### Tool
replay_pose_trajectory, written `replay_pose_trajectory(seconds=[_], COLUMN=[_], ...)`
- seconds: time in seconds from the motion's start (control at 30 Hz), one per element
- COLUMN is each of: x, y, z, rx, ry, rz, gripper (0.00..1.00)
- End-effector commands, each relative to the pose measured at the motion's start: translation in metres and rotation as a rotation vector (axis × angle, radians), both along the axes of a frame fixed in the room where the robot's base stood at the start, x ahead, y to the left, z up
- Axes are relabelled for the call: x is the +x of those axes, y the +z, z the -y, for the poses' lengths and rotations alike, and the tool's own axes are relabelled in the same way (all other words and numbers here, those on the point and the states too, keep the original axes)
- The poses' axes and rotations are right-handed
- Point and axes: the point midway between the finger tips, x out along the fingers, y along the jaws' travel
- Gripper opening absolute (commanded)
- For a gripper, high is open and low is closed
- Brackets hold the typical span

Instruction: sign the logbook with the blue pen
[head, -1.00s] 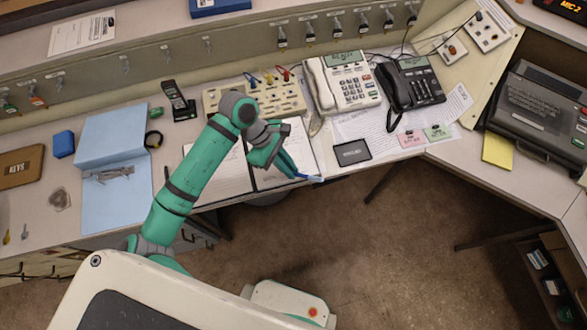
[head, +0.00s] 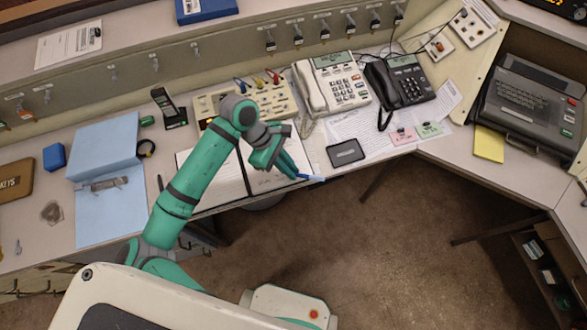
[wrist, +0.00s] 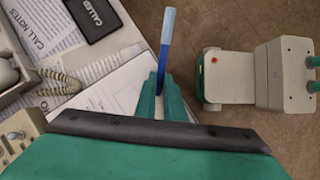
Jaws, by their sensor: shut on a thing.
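The blue pen (wrist: 166,45) is held between the two fingers of my gripper (wrist: 162,98) in the wrist view; its lighter blue end sticks out past the fingertips. In the head view my gripper (head: 288,168) is over the right page of the open logbook (head: 200,180), near its front edge, and the pen (head: 312,178) points right, past the page. The logbook has a dark centre line and lines of writing; my arm hides part of it. I cannot tell whether the pen touches the page.
Behind the logbook are a beige switch panel (head: 275,98), a white phone (head: 335,85) and a black phone (head: 400,85). A black pad (head: 346,153) lies to the right. A blue folder (head: 105,150) lies left. Open floor (head: 380,250) is in front of the desk.

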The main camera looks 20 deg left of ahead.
Motion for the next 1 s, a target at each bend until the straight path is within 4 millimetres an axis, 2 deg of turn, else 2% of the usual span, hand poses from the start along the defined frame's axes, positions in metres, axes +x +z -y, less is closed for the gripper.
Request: replay_pose_trajectory(seconds=[1.0], x=[0.01], y=[0.0], z=[0.016], rx=[0.0], ry=[0.001], rz=[0.0], gripper=[0.0])
